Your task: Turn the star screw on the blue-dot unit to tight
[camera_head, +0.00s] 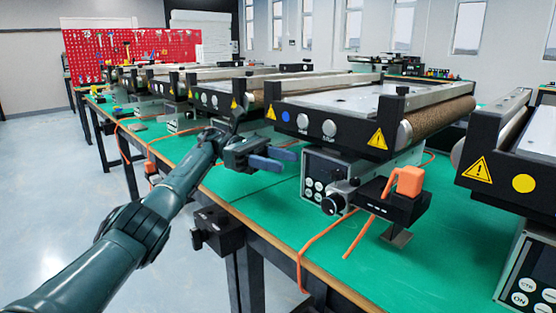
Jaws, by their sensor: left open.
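The blue-dot unit (350,122) is a mini conveyor in the middle right, with a blue dot on its black side plate between a yellow warning triangle and silver round parts. A dark round knob (332,204), which looks like the star screw, sits low at the front of its control box; its exact shape and how tight it is are too small to tell. My left gripper (283,158) is open, its two blue fingers pointing right toward the unit. It is up and left of the knob, apart from it, with nothing between the fingers. My right gripper is not in view.
An orange plug (410,181) with an orange cable sits on a black bracket right of the knob. A yellow-dot conveyor (510,165) stands at the right edge. More conveyors line the green table (255,205) behind. The table front is mostly clear.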

